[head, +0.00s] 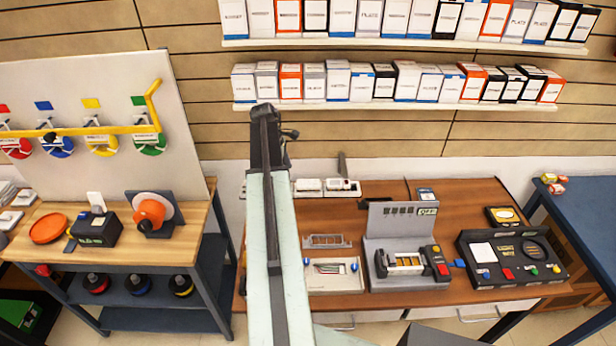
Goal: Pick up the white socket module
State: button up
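Two small white modules sit side by side at the back left of the brown table, against the wall: a left one (308,187) and a right one (342,187) with small dark details on top. Either could be the white socket module; they are too small to tell. My arm rises through the middle of the view, just left of them, and ends in a dark part (266,140). My gripper's fingers cannot be made out there, so I cannot tell whether they are open or shut. I see nothing held.
The brown table (375,215) also bears a white tray (333,277), a grey device (402,250) with a raised panel and a black control box (512,258). A wooden bench (190,235) stands left and a blue table (590,215) right. Boxed shelves (400,105) line the wall above.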

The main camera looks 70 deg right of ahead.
send_near(309, 183)
jog(key=shift+f, duration=0.35)
jog(key=b+x, duration=0.2)
jog(key=x, duration=0.1)
jog(key=shift+a+b, duration=0.15)
jog(key=shift+b, duration=0.25)
jog(key=shift+b+x, duration=2.3)
jog(key=shift+x, duration=0.15)
jog(key=shift+s+f, duration=0.15)
jog(key=shift+f, duration=0.1)
grip_shut()
jog(key=shift+r, duration=0.15)
